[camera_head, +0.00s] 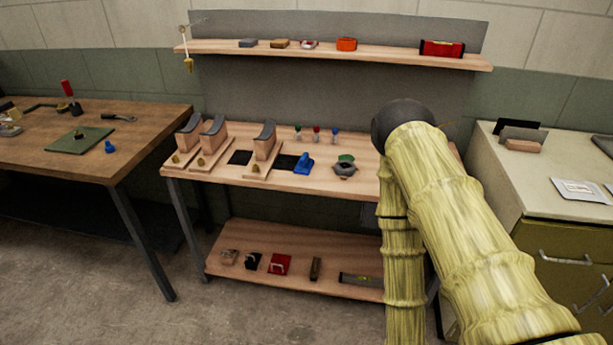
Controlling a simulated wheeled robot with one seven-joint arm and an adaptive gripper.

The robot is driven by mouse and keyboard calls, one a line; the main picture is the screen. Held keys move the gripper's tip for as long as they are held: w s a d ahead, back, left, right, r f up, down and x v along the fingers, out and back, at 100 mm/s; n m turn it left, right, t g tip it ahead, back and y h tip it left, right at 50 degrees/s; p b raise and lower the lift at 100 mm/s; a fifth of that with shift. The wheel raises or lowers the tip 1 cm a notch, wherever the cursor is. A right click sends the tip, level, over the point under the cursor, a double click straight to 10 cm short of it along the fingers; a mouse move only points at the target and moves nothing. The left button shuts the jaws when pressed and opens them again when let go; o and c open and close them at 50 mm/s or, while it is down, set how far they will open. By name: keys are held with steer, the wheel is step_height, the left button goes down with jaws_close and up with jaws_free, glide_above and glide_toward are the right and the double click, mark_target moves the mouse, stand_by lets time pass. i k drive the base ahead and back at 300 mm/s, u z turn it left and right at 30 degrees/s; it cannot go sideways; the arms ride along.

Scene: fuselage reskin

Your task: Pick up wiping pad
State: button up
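I cannot say for certain which thing is the wiping pad. A small grey-blue block (248,43) and a tan block (280,43) lie side by side near the left of the upper shelf, and either has a pad-like shape. My arm, in a yellow sleeve, rises at the right and ends in view at a dark rounded joint. My gripper is not visible.
The middle bench (215,178) holds curved grey-topped wooden stands (266,140), a blue item (304,163) and small coloured tools. The upper shelf (375,55) also carries an orange roll (346,44) and a red case (441,48). A wooden table (150,120) stands left, a cabinet (545,200) right.

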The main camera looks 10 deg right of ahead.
mark_target(305, 165)
steer(key=k, duration=0.95)
steer(key=u, duration=0.75)
steer(key=i, duration=0.85)
steer(key=u, duration=0.5)
steer(key=i, duration=0.8)
steer(key=z, duration=0.75)
steer(key=i, duration=0.75)
steer(key=z, duration=0.65)
